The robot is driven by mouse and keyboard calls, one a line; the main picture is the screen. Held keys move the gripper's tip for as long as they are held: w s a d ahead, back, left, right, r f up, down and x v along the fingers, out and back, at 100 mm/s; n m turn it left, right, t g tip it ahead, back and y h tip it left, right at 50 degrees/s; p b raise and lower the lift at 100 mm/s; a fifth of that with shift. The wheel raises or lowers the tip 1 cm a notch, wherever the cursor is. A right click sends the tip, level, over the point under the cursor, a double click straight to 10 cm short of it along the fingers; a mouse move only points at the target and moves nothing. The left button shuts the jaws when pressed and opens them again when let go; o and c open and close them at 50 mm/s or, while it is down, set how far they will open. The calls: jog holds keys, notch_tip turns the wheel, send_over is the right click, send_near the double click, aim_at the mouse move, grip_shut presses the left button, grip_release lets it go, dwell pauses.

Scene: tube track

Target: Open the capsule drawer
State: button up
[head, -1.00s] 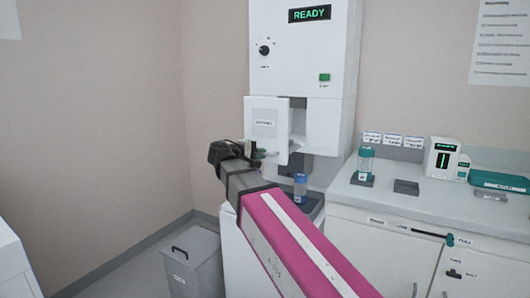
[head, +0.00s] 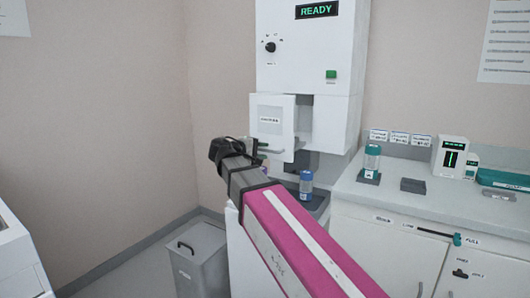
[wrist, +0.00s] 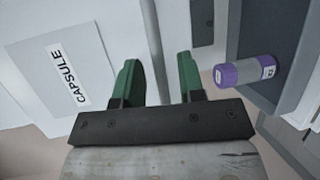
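The capsule drawer front (head: 270,116) is a white panel with a label, low on the white machine (head: 305,60). It also shows in the wrist view (wrist: 100,35), with its label reading CAPSULE. It appears to stand out from the machine, with a gap at its right side. My gripper (wrist: 160,82) has green fingers that are apart with nothing seen gripped between them. In the head view my gripper (head: 260,148) is at the drawer's lower part, partly hidden by my wrist. I cannot tell whether it touches.
A grey bin (head: 202,262) is on the floor.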

jog(key=v, duration=0.9)
jog(key=shift+s+a+r, duration=0.1)
